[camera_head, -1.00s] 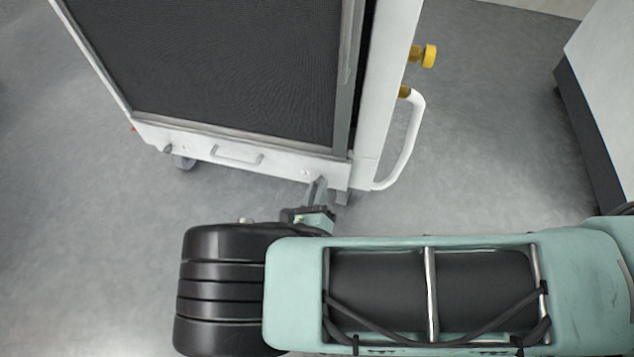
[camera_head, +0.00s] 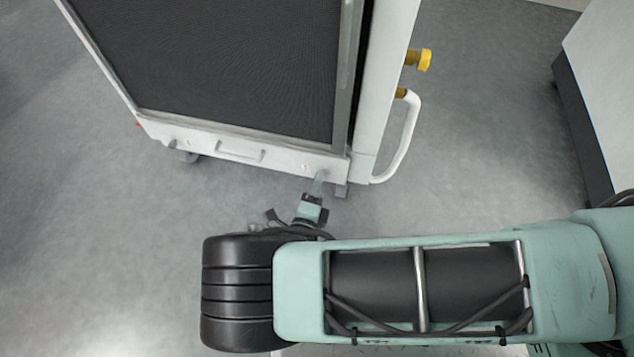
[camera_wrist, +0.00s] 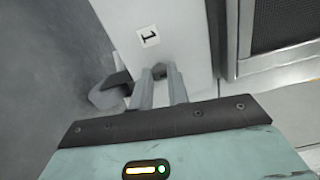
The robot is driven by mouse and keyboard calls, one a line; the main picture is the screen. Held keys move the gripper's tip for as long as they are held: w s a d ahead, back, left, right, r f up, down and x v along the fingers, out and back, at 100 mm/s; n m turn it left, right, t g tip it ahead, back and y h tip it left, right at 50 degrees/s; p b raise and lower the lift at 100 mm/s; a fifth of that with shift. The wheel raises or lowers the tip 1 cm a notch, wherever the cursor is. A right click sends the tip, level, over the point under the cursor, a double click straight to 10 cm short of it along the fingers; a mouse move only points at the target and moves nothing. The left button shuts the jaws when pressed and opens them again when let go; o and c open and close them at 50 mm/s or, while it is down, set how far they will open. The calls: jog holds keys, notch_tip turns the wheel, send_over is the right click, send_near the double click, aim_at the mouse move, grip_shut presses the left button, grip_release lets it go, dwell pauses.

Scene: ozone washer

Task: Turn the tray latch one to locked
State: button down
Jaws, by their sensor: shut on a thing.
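A white cart with a dark mesh tray (camera_head: 225,65) stands at the upper middle of the head view. My gripper (camera_head: 319,180) reaches to the low white front rail (camera_head: 285,160), near its right corner. In the wrist view my gripper's two fingers (camera_wrist: 160,78) are close together at the white post, just below a label reading "1" (camera_wrist: 149,36). They are shut on a small dark part there, seemingly tray latch one (camera_wrist: 159,69). The fingers hide most of the latch, so I cannot tell its angle.
A white side handle (camera_head: 409,140) and a yellow knob (camera_head: 424,60) stick out at the cart's right. A small handle (camera_head: 240,152) is on the front rail. A white cabinet (camera_head: 606,60) stands at the far right. The grey floor between is clear.

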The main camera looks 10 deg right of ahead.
jog(key=shift+n, duration=0.6)
jog(key=c, duration=1.3)
grip_release()
jog(key=shift+c, duration=0.2)
jog(key=shift+s, duration=0.1)
